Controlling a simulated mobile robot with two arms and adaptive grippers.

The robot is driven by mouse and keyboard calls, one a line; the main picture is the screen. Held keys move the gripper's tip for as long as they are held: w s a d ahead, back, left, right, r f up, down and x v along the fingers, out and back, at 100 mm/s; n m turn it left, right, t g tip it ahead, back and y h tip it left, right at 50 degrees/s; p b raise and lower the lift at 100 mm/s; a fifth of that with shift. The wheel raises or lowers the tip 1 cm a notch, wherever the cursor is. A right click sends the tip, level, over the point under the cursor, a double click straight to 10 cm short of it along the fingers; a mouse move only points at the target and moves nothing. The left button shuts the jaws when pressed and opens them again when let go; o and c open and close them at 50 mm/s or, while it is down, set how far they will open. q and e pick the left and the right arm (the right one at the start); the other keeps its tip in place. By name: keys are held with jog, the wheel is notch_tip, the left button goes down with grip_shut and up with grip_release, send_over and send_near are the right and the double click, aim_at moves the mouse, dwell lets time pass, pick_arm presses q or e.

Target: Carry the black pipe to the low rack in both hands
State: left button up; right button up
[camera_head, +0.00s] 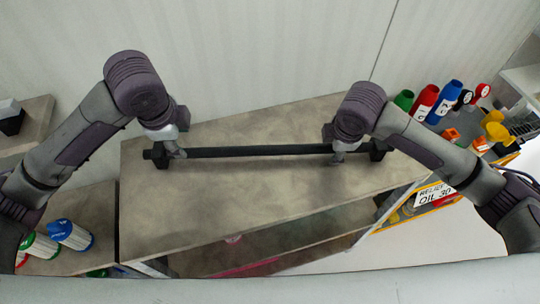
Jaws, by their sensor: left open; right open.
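The black pipe (260,151) lies left to right above the grey bench top (240,200) in the head view. Dark end pieces show at both of its ends. My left gripper (174,152) is at the pipe's left end, with its fingers close around or beside it, open. My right gripper (341,152) is at the pipe near its right end, also open. Whether the fingers touch the pipe is too small to tell. I cannot make out a low rack with certainty.
A lower shelf (285,245) shows under the bench top. Canisters (70,235) stand at the lower left. A pale wall (270,55) is behind the bench.

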jog(key=shift+r, duration=0.1)
pick_arm(q)
jog(key=v, duration=0.2)
jog(key=shift+s+r, duration=0.1)
jog(key=shift+r, duration=0.25)
pick_arm(e)
jog(key=v, duration=1.1)
jog(key=shift+r, duration=0.4)
jog(key=shift+s, duration=0.15)
